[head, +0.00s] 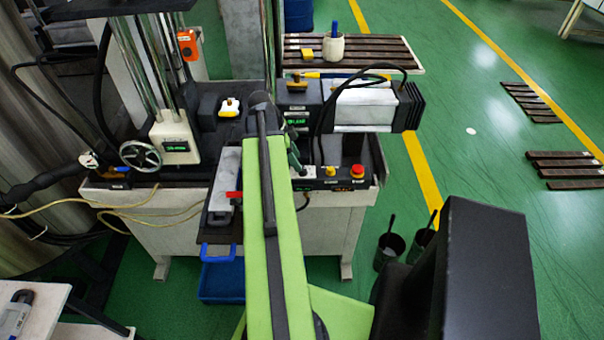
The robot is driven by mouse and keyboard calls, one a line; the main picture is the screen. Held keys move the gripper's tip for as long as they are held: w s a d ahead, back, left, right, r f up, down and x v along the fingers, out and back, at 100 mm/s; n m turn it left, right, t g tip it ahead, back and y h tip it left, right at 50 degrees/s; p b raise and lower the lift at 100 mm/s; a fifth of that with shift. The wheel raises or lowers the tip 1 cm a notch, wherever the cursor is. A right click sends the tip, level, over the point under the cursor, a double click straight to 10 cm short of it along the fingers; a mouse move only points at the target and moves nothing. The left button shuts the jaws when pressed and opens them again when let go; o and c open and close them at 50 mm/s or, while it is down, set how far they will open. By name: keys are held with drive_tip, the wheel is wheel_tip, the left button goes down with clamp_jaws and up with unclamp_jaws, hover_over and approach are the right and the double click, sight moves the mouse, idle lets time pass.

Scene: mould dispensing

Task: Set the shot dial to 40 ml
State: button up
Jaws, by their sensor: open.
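A grey and black machine bench (335,215) stands ahead, with my green arm reaching over its middle. My gripper is not visible; the far end of the arm ends in a dark joint and hides what lies behind it. I cannot tell which part is the shot dial, and no 40 ml mark is readable. Small control parts show: a yellow knob (331,171), a yellow-topped handle (297,83), and a white and yellow piece (229,107). A spoked handwheel (140,155) is at the left. Green displays (177,148) are too small to read.
A red button (357,171) sits on the bench's right front. A grey motor-like unit (365,105) lies behind it. A blue bin (221,281) and dark buckets (389,251) stand on the floor. A slatted pallet (405,55) is behind.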

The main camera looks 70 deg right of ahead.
sight(303, 171)
drive_tip(key=b+x, duration=0.2)
drive_tip(key=x, duration=0.2)
drive_tip(key=shift+s+f+b, duration=0.1)
drive_tip(key=shift+f+b, duration=0.2)
drive_tip(key=shift+b, duration=0.1)
clamp_jaws()
